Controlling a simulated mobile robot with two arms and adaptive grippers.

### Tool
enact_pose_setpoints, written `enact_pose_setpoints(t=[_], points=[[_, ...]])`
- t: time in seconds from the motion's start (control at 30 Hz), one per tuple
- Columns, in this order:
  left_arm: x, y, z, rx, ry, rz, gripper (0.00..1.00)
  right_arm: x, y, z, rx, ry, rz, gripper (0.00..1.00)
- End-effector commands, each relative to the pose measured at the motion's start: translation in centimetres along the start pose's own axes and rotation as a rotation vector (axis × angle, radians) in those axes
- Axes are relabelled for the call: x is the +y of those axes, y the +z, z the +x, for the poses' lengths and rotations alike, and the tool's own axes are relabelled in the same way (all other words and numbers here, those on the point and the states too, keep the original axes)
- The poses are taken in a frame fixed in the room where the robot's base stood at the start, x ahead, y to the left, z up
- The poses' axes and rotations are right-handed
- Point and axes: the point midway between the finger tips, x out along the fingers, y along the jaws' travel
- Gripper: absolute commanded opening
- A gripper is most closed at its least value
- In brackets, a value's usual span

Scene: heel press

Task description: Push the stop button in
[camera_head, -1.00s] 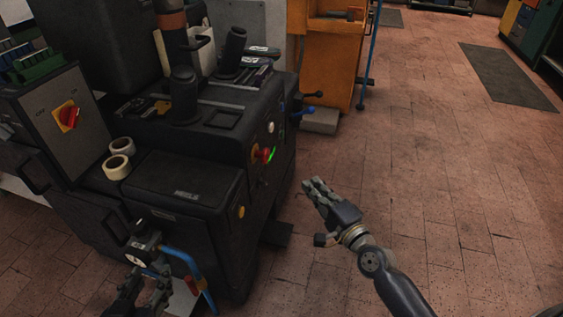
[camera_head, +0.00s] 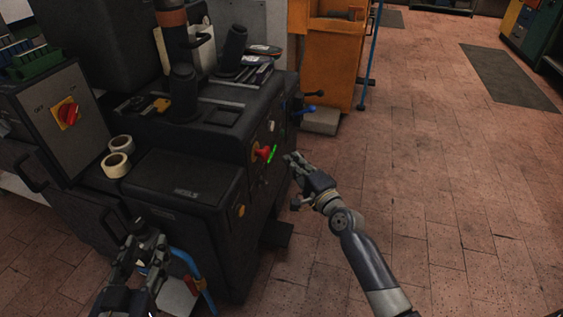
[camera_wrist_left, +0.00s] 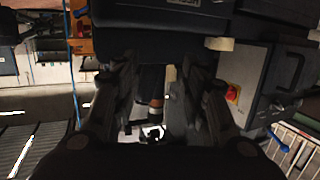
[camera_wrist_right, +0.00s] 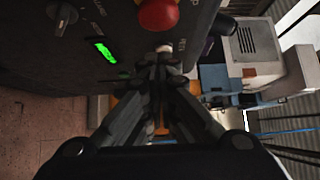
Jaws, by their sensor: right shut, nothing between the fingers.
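The red stop button (camera_head: 262,153) sits on the side face of the black machine (camera_head: 200,190), beside a lit green strip (camera_head: 272,154). In the right wrist view the button (camera_wrist_right: 158,14) is at the top edge, partly cut off. My right gripper (camera_head: 290,158) is shut and empty, just to the right of the button in the head view. In the right wrist view its fingertips (camera_wrist_right: 163,66) lie below the button, with a visible gap. My left gripper (camera_head: 148,248) is open and empty at the machine's front left; its spread fingers show in the left wrist view (camera_wrist_left: 160,78).
A red rotary switch (camera_head: 68,114) is on a grey box at left. Two tape rolls (camera_head: 118,154) lie on the machine. Blue-tipped levers (camera_head: 308,108) stick out beyond the button. An orange cabinet (camera_head: 330,50) stands behind.

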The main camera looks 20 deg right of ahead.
Motion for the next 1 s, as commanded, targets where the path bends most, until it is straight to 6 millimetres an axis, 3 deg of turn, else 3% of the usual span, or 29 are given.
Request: enact_pose_setpoints(t=[0.2, 0.73, 1.0], points=[[0.1, -0.4, 0.1, 0.02, 0.001, 0.0, 0.4, 0.1, 2.2, 1.8, -0.002, 0.001, 0.005, 0.0], [0.1, -0.7, 0.0, 0.03, 0.002, -0.001, 0.4, 0.0, 2.9, 2.5, -0.003, 0.001, 0.003, 0.0], [-0.2, 1.8, -0.3, -0.093, -0.005, 0.0, 0.4, 0.0, 4.4, 3.9, -0.005, 0.001, 0.003, 0.0]])
